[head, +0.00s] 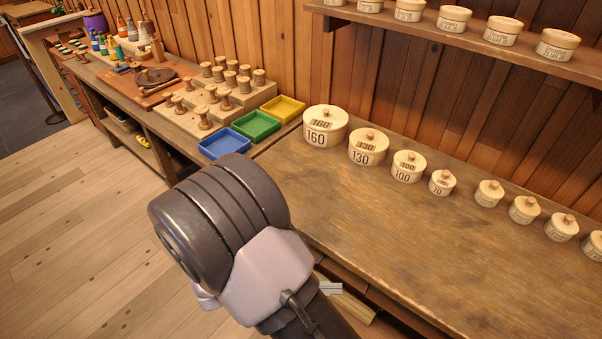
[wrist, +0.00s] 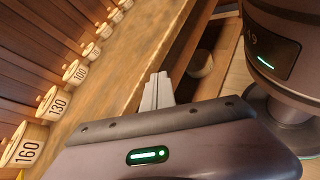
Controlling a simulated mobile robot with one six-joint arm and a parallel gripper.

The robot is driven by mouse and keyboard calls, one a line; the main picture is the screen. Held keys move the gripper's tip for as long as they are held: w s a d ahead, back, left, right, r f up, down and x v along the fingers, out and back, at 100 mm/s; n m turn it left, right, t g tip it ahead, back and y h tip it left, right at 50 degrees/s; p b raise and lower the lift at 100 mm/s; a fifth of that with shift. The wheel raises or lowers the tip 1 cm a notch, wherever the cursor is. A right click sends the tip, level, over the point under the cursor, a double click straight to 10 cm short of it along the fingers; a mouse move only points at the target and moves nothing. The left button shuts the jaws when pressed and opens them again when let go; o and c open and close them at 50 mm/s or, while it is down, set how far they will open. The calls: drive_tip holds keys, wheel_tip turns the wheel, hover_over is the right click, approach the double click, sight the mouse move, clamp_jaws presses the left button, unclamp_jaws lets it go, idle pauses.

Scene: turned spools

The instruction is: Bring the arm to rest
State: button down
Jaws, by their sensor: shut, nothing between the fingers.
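My arm (head: 225,225) shows in the head view, bent in front of the workbench, its dark rounded joint and pale link hiding part of the bench's front edge. In the wrist view my gripper (wrist: 157,88) has its two pale grey fingers together with nothing between them. The fingers appear in front of the bench's front edge and the open space under it, touching nothing that I can see. In the head view most of the gripper is hidden behind the arm.
The right workbench (head: 400,235) has a wide bare top. Numbered round lidded boxes (head: 325,127) line its back. Blue (head: 224,143), green (head: 255,125) and yellow (head: 283,108) trays and wooden spools (head: 204,118) stand on the left bench. A wall shelf (head: 450,38) holds more boxes. The floor (head: 80,230) at left is clear.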

drive_tip(key=s+d+r+m+t+y, duration=0.1)
drive_tip(key=s+d+r+m+y, duration=0.1)
drive_tip(key=r+m+y, duration=0.5)
drive_tip(key=s+d+r+m+t+y, duration=0.2)
drive_tip(key=s+r+m+y, duration=0.3)
drive_tip(key=r+m+y, duration=0.3)
wheel_tip(320, 180, up, 8)
drive_tip(key=m, duration=0.4)
drive_tip(key=shift+s+m+t, duration=0.25)
drive_tip(key=shift+m+t, duration=0.05)
drive_tip(key=shift+m, duration=0.1)
